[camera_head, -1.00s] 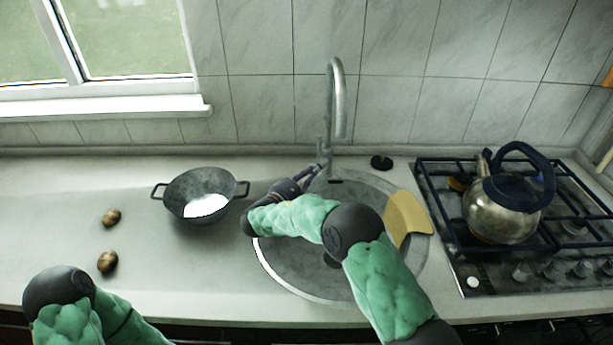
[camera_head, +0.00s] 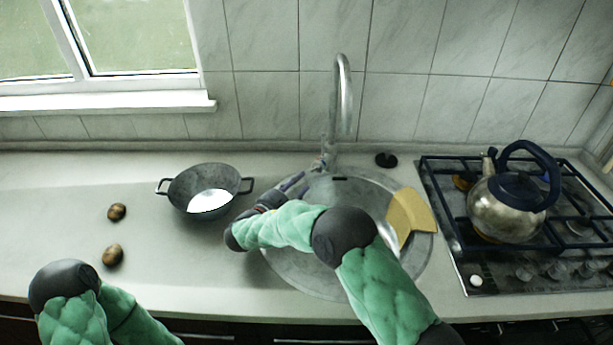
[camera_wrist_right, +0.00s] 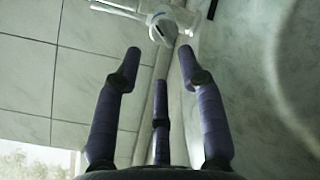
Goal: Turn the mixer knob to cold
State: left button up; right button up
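The mixer tap (camera_head: 343,100) is a tall grey metal spout standing at the back of the sink. Its small knob (camera_head: 317,163) is at the left of the base. In the right wrist view, the mixer's pale metal body and knob (camera_wrist_right: 163,25) show at the top, just beyond the fingertips. My right gripper (camera_head: 297,180) is left of the tap base, apart from the knob. In the wrist view its fingers (camera_wrist_right: 159,52) are spread, with nothing between them. Of my left arm only a part shows at the lower left; its gripper is out of view.
A round metal sink (camera_head: 310,282) lies under my right arm, with a yellow board (camera_head: 410,215) at its right. A dark colander (camera_head: 205,190) stands left of the gripper. A kettle (camera_head: 505,210) stands on the hob (camera_head: 465,265). Two brown round items (camera_head: 117,211) lie left.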

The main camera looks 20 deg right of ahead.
jog(key=shift+v, duration=2.5)
